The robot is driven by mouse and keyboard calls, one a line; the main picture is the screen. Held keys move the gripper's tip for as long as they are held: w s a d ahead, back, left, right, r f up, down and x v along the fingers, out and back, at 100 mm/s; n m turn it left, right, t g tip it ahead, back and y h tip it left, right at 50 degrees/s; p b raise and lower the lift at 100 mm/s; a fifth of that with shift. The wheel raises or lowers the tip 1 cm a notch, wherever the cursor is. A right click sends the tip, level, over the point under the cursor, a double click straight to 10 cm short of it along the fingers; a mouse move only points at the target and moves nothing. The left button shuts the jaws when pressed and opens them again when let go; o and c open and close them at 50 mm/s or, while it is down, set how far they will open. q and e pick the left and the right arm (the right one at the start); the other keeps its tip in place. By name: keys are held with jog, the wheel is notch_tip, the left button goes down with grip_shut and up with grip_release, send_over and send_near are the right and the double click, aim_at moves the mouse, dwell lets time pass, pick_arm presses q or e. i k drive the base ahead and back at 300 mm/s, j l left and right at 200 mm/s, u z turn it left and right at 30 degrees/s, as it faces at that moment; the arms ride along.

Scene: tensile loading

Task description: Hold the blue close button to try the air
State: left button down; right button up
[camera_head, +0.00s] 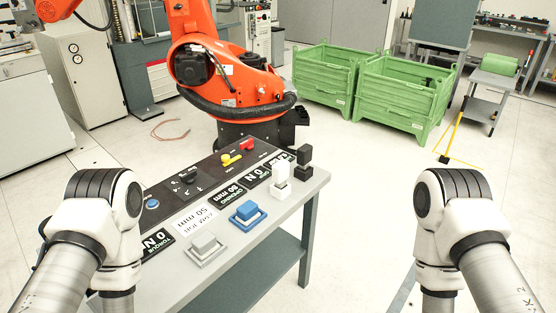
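A blue square button (247,211) sits on a blue base near the front edge of the grey control table, in the middle of the picture. A grey square button (205,245) lies to its left, and a white block-like control (281,173) stands to its right. A smaller round blue button (152,203) is on the black panel at the left. Both of my arms show at the lower left and lower right, away from the blue square button. Neither gripper's fingers can be seen.
The table (262,253) carries black displays and a panel with a dial (188,178), a yellow control (230,159) and a red control (246,145). A black upright control (304,158) stands at its right end. An orange robot arm (225,75) is behind. Green crates (400,95) stand further back.

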aim_at(151, 203)
jog(key=u, duration=1)
